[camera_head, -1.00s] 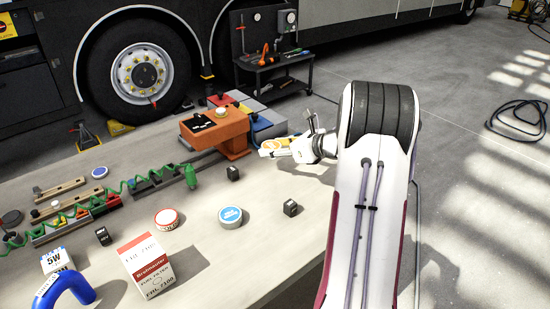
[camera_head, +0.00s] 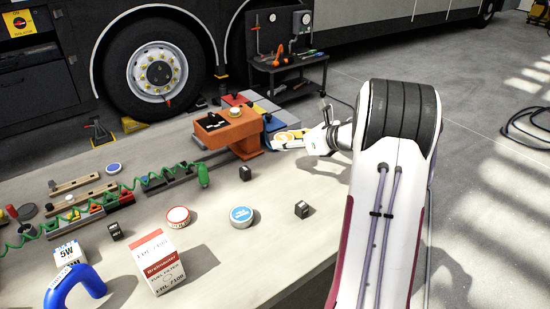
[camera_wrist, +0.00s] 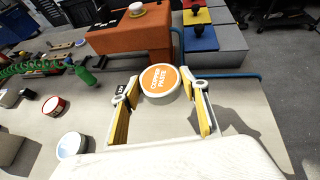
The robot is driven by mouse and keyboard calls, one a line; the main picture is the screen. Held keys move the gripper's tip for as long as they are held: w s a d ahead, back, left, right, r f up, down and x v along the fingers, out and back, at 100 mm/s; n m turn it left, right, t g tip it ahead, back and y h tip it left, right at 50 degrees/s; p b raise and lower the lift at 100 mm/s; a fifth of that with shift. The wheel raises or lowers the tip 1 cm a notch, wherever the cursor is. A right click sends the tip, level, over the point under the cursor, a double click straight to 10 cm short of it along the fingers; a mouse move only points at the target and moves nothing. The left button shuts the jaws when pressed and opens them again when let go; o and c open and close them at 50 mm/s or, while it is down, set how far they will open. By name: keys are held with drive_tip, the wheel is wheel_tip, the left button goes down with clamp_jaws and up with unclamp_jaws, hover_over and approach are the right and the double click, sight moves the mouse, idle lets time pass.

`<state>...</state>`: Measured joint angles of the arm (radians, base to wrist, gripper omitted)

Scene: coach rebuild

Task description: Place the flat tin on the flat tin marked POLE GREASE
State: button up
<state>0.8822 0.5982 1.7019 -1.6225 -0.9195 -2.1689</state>
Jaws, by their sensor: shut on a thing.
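My gripper (camera_wrist: 161,88) is shut on a flat round tin (camera_wrist: 159,79) with a white rim and an orange label reading COPPER PASTE. In the head view my gripper (camera_head: 300,139) and this tin (camera_head: 286,141) are just right of the orange block. Whether the tin touches the bench is unclear. A flat tin with a blue label (camera_head: 241,215) lies on the bench, also in the wrist view (camera_wrist: 71,145). A red-and-white flat tin (camera_head: 178,217) lies left of it, also in the wrist view (camera_wrist: 54,106). I cannot read POLE GREASE on either.
Small black cubes (camera_head: 302,209) stand on the bench (camera_head: 270,240). A filter box (camera_head: 157,262) and a blue hose (camera_head: 75,284) are at the front. A green coil (camera_head: 130,185) runs along the left.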

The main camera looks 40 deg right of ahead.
drive_tip(key=shift+w+a+r, duration=0.15)
drive_tip(key=shift+a+r, duration=0.2)
drive_tip(key=shift+r, duration=0.3)
drive_tip(key=s+a+r+n+y, duration=0.2)
drive_tip(key=s+a+r, duration=0.1)
drive_tip(key=a, duration=0.6)
drive_tip(key=n+g+y, duration=0.3)
drive_tip(key=n+y, duration=0.1)
hover_over(247, 215)
drive_tip(key=f, duration=0.1)
drive_tip(key=shift+f, duration=0.1)
drive_tip(key=shift+f, duration=3.15)
drive_tip(key=shift+f, duration=0.1)
drive_tip(key=shift+f, duration=1.75)
drive_tip(key=shift+f, duration=0.15)
